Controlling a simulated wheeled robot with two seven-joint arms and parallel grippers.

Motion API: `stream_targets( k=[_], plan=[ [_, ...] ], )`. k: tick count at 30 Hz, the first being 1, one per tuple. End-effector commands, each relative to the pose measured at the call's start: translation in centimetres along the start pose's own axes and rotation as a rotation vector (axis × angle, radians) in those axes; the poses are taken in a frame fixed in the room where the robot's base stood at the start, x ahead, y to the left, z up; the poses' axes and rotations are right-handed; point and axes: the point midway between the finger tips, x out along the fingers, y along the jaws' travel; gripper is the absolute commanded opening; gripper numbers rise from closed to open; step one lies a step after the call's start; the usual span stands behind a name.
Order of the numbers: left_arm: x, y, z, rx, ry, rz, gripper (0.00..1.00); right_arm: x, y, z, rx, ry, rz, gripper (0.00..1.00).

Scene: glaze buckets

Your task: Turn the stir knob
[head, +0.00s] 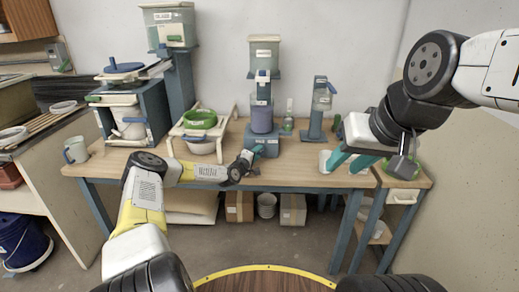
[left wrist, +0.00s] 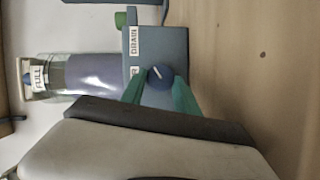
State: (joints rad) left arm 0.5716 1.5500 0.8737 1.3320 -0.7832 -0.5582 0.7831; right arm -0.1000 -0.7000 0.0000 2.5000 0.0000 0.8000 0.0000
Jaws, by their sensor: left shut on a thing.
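The stir knob (left wrist: 160,77) is a round dark blue knob with a white pointer line, on the front of a blue-grey base (left wrist: 155,50). In the left wrist view, my left gripper's green fingers (left wrist: 160,90) are shut on it, one on each side. The pointer is slanted. A label beside the knob is partly hidden by a finger. In the head view my left gripper (head: 248,157) reaches the front of the base (head: 262,144), and the knob is hidden there. My right gripper (head: 349,161) is open and empty over the right end of the bench.
A clear cylinder of purple liquid (left wrist: 90,73) stands on the base, with a "FULL" tag. A green knob (left wrist: 121,18) is near the "DRAIN" label. A rack with a green-rimmed sieve (head: 200,119) stands left; a blue stand (head: 318,112) stands right. Bench (head: 300,175) front is mostly clear.

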Motion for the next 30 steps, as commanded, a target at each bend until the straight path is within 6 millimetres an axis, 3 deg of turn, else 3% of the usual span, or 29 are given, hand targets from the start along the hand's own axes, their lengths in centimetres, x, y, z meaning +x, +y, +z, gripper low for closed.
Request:
stream_targets(
  k=[11,12,15,25,30],
  plan=[
    [0.0,0.0,-0.2,-0.004,0.003,0.002,0.00,0.0,0.0,0.0,0.000,0.000,0.000,0.36],
    [0.0,0.0,-0.2,-0.004,0.003,0.002,0.41,0.0,0.0,0.0,0.000,0.000,0.000,0.36],
    [0.0,0.0,-0.2,-0.004,0.003,0.002,0.59,0.0,0.0,0.0,0.000,0.000,0.000,0.36],
    [-0.1,0.0,-0.1,-0.004,0.000,0.001,0.59,0.0,0.0,0.0,0.000,0.000,0.000,0.36],
    [-1.9,-0.1,-0.1,-0.004,0.000,0.000,0.59,0.0,0.0,0.0,0.000,0.000,0.000,0.36]
  ],
)
